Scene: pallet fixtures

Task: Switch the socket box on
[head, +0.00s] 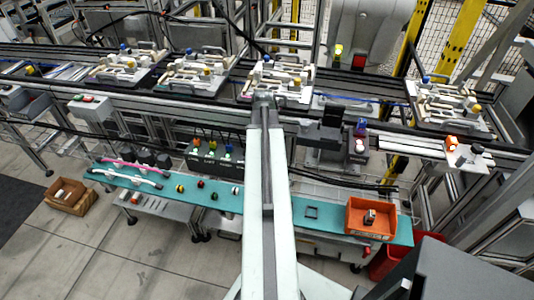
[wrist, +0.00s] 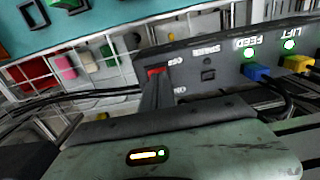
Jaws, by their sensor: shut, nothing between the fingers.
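The dark grey socket box (wrist: 222,62) fills the upper right of the wrist view, with its lettering upside down. A blue plug (wrist: 257,72) sits under a lit green lamp marked FEED, and a yellow plug (wrist: 297,63) under one marked LIFT. A small red part (wrist: 156,72), possibly the switch, shows at the fingertips of my gripper (wrist: 157,82), which is shut and empty. The fingers partly cover it, so I cannot tell contact or its position. In the head view the box (head: 216,158) stands left of my arm; my gripper is not discernible there.
In the head view a teal shelf (head: 225,200) lies in front of the box, with several small knobs and an orange bin (head: 370,218). A conveyor with fixture pallets (head: 275,82) runs behind. Black cables (wrist: 90,97) run beside the box in the wrist view.

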